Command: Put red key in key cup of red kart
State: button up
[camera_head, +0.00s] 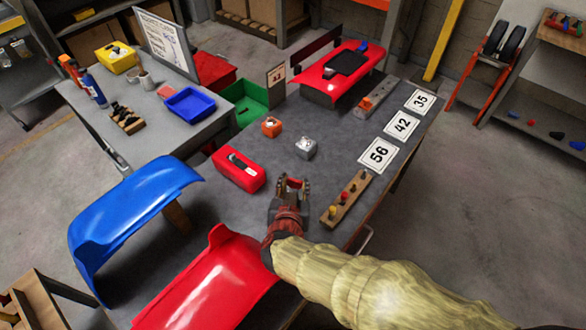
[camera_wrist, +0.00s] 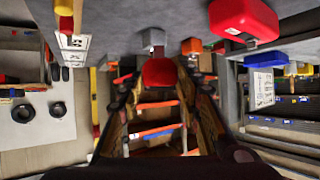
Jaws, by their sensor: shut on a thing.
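My gripper (camera_head: 292,184) is over the dark table, near its front right part. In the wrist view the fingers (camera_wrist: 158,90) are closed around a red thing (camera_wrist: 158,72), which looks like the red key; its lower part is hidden. In the head view the key is not clear. A red kart body (camera_head: 335,82) with a dark seat stands at the back of the table. Another red panel (camera_head: 210,285) is at the front. I cannot tell which part is the key cup.
A grey cube (camera_head: 306,149), an orange cube (camera_head: 271,127) and a red box (camera_head: 238,172) stand beyond my gripper. Number cards (camera_head: 378,155) line the right edge. A blue panel (camera_head: 130,215) is at the left.

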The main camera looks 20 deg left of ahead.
jog(key=w+a+f, duration=0.2)
jog(key=w+f, duration=0.1)
jog(key=w+a+f+b, duration=0.1)
jog(key=w+a+f, duration=0.1)
jog(key=w+f, duration=0.1)
jog(key=w+a+f+b, duration=0.1)
jog(key=w+a+f, duration=0.2)
jog(key=w, duration=0.1)
jog(key=shift+w, duration=0.4)
jog(key=shift+w+f, duration=0.1)
jog(key=shift+f, duration=0.15)
jog(key=shift+f+b, duration=0.45)
jog(key=shift+f, duration=1.15)
jog(key=shift+f+b, duration=0.15)
jog(key=shift+b, duration=0.25)
jog(key=o, duration=0.9)
jog(key=shift+o, duration=0.2)
jog(key=shift+r+p, duration=0.2)
jog(key=shift+p, duration=0.2)
